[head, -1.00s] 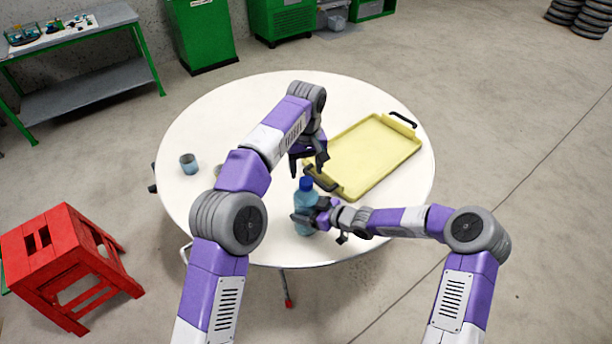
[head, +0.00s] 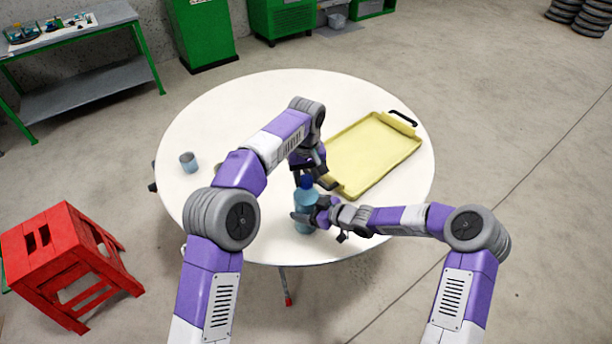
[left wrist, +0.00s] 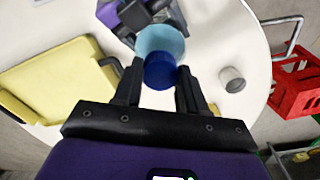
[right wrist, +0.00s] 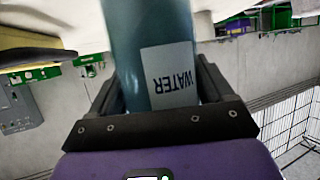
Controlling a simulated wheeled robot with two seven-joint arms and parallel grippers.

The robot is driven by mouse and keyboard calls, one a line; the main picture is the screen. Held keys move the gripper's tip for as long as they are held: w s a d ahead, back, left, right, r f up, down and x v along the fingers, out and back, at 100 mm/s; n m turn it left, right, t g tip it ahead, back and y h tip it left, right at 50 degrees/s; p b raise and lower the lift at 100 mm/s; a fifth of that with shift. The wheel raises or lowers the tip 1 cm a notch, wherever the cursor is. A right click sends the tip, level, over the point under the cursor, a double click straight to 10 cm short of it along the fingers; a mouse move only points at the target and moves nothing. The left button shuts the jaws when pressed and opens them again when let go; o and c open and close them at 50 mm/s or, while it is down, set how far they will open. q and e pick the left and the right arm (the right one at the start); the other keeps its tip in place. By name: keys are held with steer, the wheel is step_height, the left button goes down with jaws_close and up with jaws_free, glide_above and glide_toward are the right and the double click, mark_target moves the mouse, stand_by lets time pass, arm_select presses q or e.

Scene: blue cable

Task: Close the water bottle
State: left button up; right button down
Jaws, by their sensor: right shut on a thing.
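The water bottle (head: 305,212) stands upright near the front edge of the round table, with a dark blue cap (head: 307,182) at its top. My right gripper (head: 304,216) is shut on the bottle's body; the right wrist view shows the bottle (right wrist: 152,45) with its "WATER" label between the fingers. My left gripper (head: 310,172) is above the bottle at cap height. In the left wrist view its fingers (left wrist: 160,88) are apart, on either side of the blue cap (left wrist: 160,71), with gaps visible. Whether the cap sits fully on the neck I cannot tell.
A yellow tray (head: 350,187) with dark handles lies on the white table (head: 240,105), right of the bottle. A grey-blue cup (head: 188,162) stands at the left, with another item partly hidden by my left arm. A red stool (head: 65,255) is on the floor at left.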

arm_select(q)
steer(key=shift+c, duration=1)
steer(key=m, duration=0.3)
steer(key=shift+m, duration=0.3)
steer(key=m, duration=0.5)
steer(key=o, duration=1.2)
steer(key=shift+c, duration=0.2)
steer(key=shift+r, duration=2.25)
steer(key=shift+c, duration=0.5)
steer(key=shift+n, duration=0.3)
